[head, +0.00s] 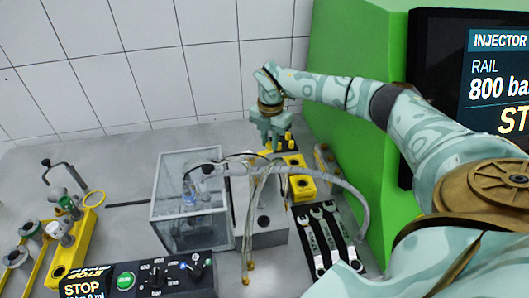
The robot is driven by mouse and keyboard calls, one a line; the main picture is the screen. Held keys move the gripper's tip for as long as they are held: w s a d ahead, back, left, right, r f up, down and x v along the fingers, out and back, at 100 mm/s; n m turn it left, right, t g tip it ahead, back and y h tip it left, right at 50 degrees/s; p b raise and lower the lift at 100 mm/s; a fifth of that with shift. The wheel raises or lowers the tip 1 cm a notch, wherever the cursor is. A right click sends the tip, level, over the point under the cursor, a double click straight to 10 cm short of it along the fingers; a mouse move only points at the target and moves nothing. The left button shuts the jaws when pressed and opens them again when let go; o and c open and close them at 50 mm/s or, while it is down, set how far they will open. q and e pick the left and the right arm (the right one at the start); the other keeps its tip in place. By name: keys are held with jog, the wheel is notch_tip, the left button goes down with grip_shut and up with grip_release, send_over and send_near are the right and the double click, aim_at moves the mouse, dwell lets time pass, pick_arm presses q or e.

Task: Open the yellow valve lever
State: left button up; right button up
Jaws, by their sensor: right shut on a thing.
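My right gripper (271,140) reaches down at the back middle of the bench, with its arm coming in from the right. Its jaws are shut on the yellow valve lever (289,141), which shows as small yellow pieces beside the fingers. The fingers hide much of the grip, and the lever's exact angle is too small to tell. A yellow block (303,187) with dark round openings sits just in front of it. My left gripper is not in view.
A clear box (165,217) with hoses stands left of the gripper. Wrenches lie on a dark tray (343,262) in front. A green cabinet wall (345,120) rises close on the right. A control panel (140,279) and yellow fixture (70,252) are at left front.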

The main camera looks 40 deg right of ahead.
jog(key=shift+w, duration=0.15)
jog(key=shift+w+b, duration=0.3)
jog(key=shift+w, duration=0.65)
jog(key=shift+w+a+b, duration=0.25)
jog(key=shift+w+b, duration=0.15)
jog(key=shift+w, duration=0.5)
